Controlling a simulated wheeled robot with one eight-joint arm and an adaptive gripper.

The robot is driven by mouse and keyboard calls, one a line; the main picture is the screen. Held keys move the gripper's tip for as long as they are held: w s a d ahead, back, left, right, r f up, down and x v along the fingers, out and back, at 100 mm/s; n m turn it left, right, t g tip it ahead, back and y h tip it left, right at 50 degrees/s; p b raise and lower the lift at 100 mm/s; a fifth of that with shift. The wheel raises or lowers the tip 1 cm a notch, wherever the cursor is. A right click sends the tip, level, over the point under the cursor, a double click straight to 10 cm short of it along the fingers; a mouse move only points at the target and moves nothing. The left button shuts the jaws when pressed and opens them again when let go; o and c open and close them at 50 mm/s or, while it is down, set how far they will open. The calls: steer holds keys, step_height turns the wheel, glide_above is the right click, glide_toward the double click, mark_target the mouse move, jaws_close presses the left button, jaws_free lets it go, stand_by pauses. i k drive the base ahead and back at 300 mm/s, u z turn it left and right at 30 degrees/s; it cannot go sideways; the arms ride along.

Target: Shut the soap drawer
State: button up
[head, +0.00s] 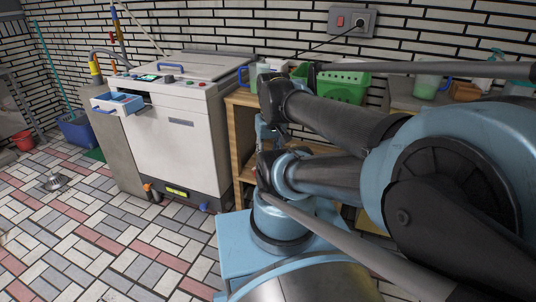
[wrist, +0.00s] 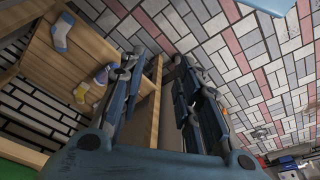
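The soap drawer (head: 118,102) is a blue tray with a pale front and a blue handle. It sticks out, open, from the upper left front of the white washing machine (head: 180,140) in the head view. My gripper (wrist: 160,65) shows in the wrist view with its two dark blue fingers apart and nothing between them. It hangs before a wooden shelf and the tiled floor, away from the drawer. The drawer cannot be made out in the wrist view. In the head view my arm fills the right side, and the fingers are not clearly seen.
A wooden shelf (head: 244,150) stands right of the machine; several socks (wrist: 62,33) lie on it in the wrist view. A green basket (head: 345,83) sits on top. A blue bin (head: 78,133) and red bucket (head: 24,141) are at left. The floor before the machine is mostly clear.

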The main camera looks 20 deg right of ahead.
mark_target(122, 103)
steer(key=z, duration=0.15)
steer(key=k, duration=0.4)
steer(key=u, duration=1.05)
steer(key=i, duration=1)
steer(key=u, duration=0.3)
